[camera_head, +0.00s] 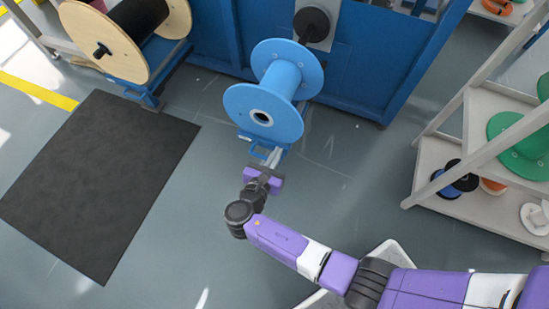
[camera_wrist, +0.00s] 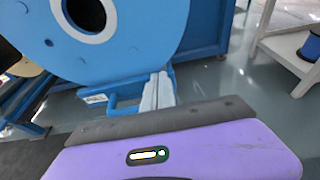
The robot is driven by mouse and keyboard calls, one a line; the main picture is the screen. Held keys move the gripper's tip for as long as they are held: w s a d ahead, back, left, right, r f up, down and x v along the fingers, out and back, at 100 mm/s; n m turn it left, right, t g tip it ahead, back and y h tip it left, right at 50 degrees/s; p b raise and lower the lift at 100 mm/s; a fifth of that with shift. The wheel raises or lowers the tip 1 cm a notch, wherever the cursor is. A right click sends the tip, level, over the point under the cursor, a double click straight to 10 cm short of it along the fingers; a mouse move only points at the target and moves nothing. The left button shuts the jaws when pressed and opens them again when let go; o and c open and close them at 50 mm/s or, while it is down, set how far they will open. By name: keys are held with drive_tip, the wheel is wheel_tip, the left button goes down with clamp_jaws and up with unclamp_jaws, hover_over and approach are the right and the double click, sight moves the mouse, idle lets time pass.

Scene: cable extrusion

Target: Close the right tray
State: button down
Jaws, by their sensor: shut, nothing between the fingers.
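The right tray (camera_wrist: 128,104) shows as a low blue frame with a bar at its front, under a large light-blue spool (camera_head: 274,88) at the blue machine. Its front bar also shows in the head view (camera_head: 258,151). The spool hides most of the tray. My gripper (camera_head: 274,153) is shut and empty, right at the front of the tray. In the wrist view the closed grey fingers (camera_wrist: 159,88) lie beside the right end of the tray's frame. I cannot tell whether they touch it.
The blue machine (camera_head: 345,85) stands behind the spool. A wooden-flanged reel (camera_head: 122,38) sits on a blue support at the left, by a dark floor mat (camera_head: 95,180). A shelf (camera_head: 425,175) with spools stands at the right. The floor between mat and shelf looks clear.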

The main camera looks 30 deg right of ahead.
sight(302, 97)
drive_tip(key=w+d+b, duration=0.1)
drive_tip(key=w+d, duration=0.4)
drive_tip(key=d, duration=0.1)
drive_tip(key=w+d+b, duration=0.1)
drive_tip(key=w+d, duration=0.3)
drive_tip(key=d, duration=0.3)
drive_tip(key=w+d+b, duration=0.1)
drive_tip(key=w+d, duration=0.4)
drive_tip(key=d, duration=0.2)
drive_tip(key=shift+w+d, duration=0.1)
drive_tip(key=shift+w, duration=0.25)
drive_tip(key=shift+w+d+r, duration=0.1)
drive_tip(key=shift+w+d, duration=0.15)
drive_tip(key=shift+d, duration=0.05)
drive_tip(key=shift+r, duration=0.1)
drive_tip(key=shift+s+a, duration=0.15)
drive_tip(key=shift+a, duration=0.05)
drive_tip(key=p+v, duration=0.2)
drive_tip(key=v, duration=0.2)
drive_tip(key=p+v, duration=0.2)
drive_tip(key=v, duration=0.2)
drive_tip(key=f+p+v, duration=0.1)
drive_tip(key=p+v, duration=0.1)
drive_tip(key=v, duration=0.3)
drive_tip(key=shift+s+a+f, duration=0.1)
drive_tip(key=shift+s+a, duration=0.05)
drive_tip(key=shift+a, duration=0.05)
drive_tip(key=shift+s+a, duration=0.15)
drive_tip(key=shift+a, duration=0.05)
